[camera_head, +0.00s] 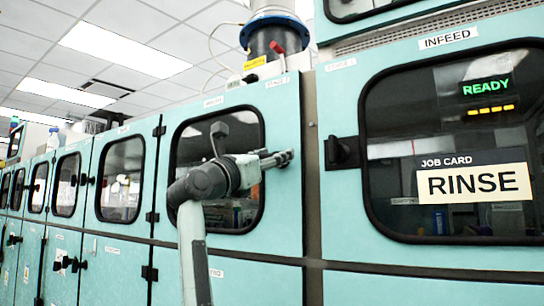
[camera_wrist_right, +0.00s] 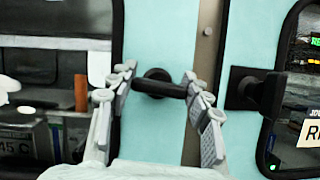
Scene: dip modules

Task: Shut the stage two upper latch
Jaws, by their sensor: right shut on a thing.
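The stage two upper latch (camera_wrist_right: 160,84) is a black handle on a round hub, mounted on a pale teal door. In the right wrist view its bar lies roughly level, pointing right towards the grey post. My right gripper (camera_wrist_right: 160,88) is shut on the latch, with one finger at each end of the bar. In the head view my right gripper (camera_head: 284,158) is at the right edge of the upper door (camera_head: 283,215) and hides the latch. The door looks flush with the cabinet front. My left gripper is not in view.
Another black latch (camera_head: 341,152) sits just right of the post on the infeed door; it also shows in the wrist view (camera_wrist_right: 255,90), close to my right finger. The infeed window (camera_head: 450,215) shows READY and a RINSE card (camera_head: 474,183). More latched doors run left.

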